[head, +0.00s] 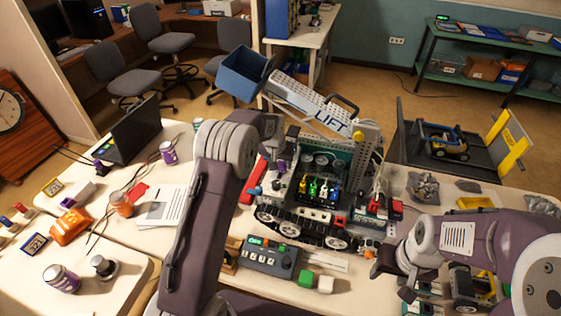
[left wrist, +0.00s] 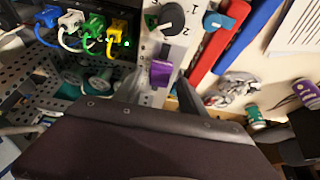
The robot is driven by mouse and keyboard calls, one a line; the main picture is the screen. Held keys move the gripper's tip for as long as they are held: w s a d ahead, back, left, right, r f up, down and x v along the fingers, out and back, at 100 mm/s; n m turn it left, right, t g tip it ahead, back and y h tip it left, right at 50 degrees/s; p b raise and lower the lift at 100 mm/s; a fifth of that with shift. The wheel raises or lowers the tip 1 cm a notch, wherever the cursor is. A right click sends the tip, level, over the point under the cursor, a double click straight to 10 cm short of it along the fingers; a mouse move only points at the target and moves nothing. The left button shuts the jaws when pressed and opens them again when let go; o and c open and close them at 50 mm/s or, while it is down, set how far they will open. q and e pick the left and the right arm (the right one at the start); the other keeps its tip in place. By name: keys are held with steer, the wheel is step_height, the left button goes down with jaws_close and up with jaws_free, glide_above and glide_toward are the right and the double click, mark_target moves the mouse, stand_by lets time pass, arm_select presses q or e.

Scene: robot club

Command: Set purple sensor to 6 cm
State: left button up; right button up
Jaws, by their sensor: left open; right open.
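The purple sensor (left wrist: 160,73) is a small purple block on a pale upright strip (left wrist: 186,38) with printed marks. I cannot read its setting. In the head view a small purple patch (head: 281,167) shows beside the tracked robot, just below my left gripper (head: 272,150). In the left wrist view my left gripper (left wrist: 158,92) is open, with its fingertips close around the sensor's lower end. I cannot tell whether they touch it. My right gripper (head: 390,278) is open and empty at the lower right, far from the sensor.
The tracked robot (head: 290,222) carries the LIFT arm (head: 312,103) and coloured cables. A dark knob (left wrist: 172,18) and a blue knob (left wrist: 219,22) sit close to the sensor. A control box (head: 270,257) stands in front. Red bars (head: 254,180), papers (head: 166,206) and a laptop (head: 136,130) lie left.

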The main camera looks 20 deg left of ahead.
arm_select(q)
steer(key=shift+w, duration=0.25)
steer(key=b+v, duration=0.1)
steer(key=v, duration=0.8)
arm_select(e)
steer(key=shift+w+f, duration=0.25)
steer(key=shift+f, duration=0.55)
arm_select(q)
steer(key=shift+s, duration=0.1)
